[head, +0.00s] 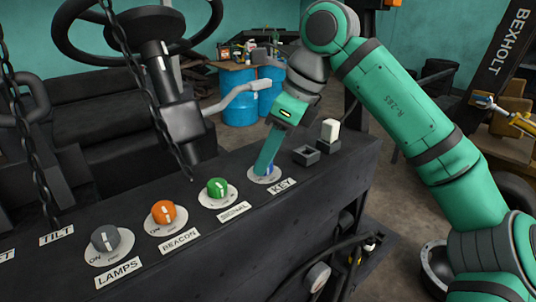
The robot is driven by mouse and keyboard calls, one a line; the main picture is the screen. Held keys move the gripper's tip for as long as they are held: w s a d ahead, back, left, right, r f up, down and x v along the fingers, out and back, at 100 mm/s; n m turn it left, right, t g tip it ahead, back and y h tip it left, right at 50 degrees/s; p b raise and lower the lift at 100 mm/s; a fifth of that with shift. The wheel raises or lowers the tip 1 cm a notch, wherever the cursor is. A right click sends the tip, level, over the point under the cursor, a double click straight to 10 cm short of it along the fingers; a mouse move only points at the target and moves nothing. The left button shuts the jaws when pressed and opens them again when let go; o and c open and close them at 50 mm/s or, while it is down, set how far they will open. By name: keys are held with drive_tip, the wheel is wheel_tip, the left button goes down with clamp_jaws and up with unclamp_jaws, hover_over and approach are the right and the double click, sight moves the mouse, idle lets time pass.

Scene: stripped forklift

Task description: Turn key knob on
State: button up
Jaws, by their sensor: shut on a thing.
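The blue key knob (270,169) sits on a round pale plate (264,177) at the right end of the dark control panel, above the "KEY" label (283,187). My gripper (267,165) reaches down onto it from above and is shut on the knob. The fingers cover most of the knob, so its pointer and the angle it is turned to are hidden.
To the left are a green knob (217,187), an orange knob (163,212) and a grey knob (105,238). A white-tipped switch (330,131) stands close right of my gripper. A lever (238,98), chains and a steering wheel (138,25) stand behind and left.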

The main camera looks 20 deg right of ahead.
drive_tip(key=m+t+h, duration=0.1)
drive_tip(key=m, duration=0.3)
drive_tip(key=shift+s+a+m, duration=0.1)
drive_tip(key=shift+m, duration=0.2)
drive_tip(key=shift+a+m+t+h, duration=0.15)
drive_tip(key=shift+m+h, duration=0.4)
drive_tip(key=shift+m, duration=0.55)
drive_tip(key=shift+m+t+h, duration=0.25)
drive_tip(key=shift+m+h, duration=0.3)
drive_tip(key=shift+m, duration=0.55)
drive_tip(key=o, duration=1)
drive_tip(key=shift+o, duration=0.2)
drive_tip(key=v, duration=1.1)
